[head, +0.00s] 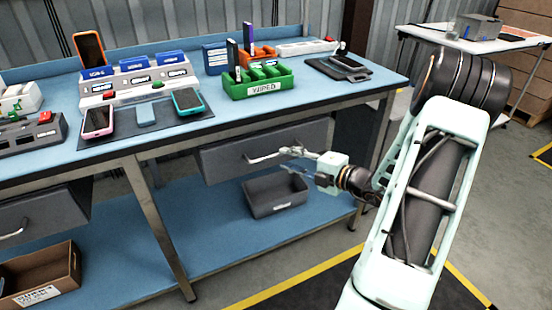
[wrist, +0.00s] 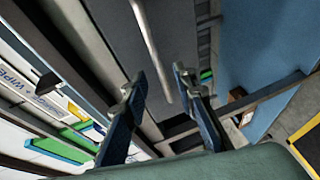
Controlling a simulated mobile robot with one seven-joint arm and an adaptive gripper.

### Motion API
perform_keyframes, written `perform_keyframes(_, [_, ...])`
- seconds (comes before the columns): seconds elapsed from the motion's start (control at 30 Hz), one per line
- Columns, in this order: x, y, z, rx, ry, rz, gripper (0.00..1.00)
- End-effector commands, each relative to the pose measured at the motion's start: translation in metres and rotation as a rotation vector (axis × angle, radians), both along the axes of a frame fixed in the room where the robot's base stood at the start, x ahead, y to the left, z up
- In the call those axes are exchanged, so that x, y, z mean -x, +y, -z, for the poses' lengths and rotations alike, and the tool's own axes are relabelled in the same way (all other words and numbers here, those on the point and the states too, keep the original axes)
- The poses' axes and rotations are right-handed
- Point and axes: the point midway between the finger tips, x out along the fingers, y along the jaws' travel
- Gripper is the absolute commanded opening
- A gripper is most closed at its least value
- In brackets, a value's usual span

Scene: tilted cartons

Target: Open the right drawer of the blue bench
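The blue bench (head: 235,112) stands across the head view. Its right drawer (head: 225,160) is a dark grey box under the top; I cannot make out any gap at its front. Its pale bar handle (head: 262,157) runs across the front. My gripper (head: 287,160) is at the right end of this handle, reaching in from the right. In the wrist view my gripper (wrist: 158,80) has its two fingers apart. The handle (wrist: 150,42) runs between them in the picture, with its end near the fingertips. I cannot tell whether a finger touches it.
A grey bin (head: 277,197) stands on the lower shelf below the drawer. The left drawer (head: 45,215) and a cardboard box (head: 45,275) are at the left. Phones, chargers and a green holder (head: 257,84) stand on the bench top. The floor before the right drawer is open.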

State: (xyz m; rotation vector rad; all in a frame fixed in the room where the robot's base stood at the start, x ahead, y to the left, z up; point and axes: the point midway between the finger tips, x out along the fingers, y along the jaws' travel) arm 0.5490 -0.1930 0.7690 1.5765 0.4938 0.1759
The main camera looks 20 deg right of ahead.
Motion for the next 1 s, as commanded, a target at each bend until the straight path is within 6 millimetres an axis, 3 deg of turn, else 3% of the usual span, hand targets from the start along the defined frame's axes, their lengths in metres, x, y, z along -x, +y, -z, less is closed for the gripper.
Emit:
perform_keyframes(0.1, [-0.020, 0.010, 0.007, 0.001, -0.001, -0.003, 0.26])
perform_keyframes(0.3, [-0.041, 0.019, 0.010, 0.001, 0.000, -0.001, 0.26])
perform_keyframes(0.67, [-0.047, 0.022, 0.010, 0.002, 0.000, 0.000, 0.26])
perform_keyframes(0.9, [-0.046, 0.021, 0.010, 0.002, 0.000, 0.000, 0.02])
perform_keyframes(1.0, [-0.046, 0.021, 0.010, 0.002, 0.000, 0.000, 0.00])
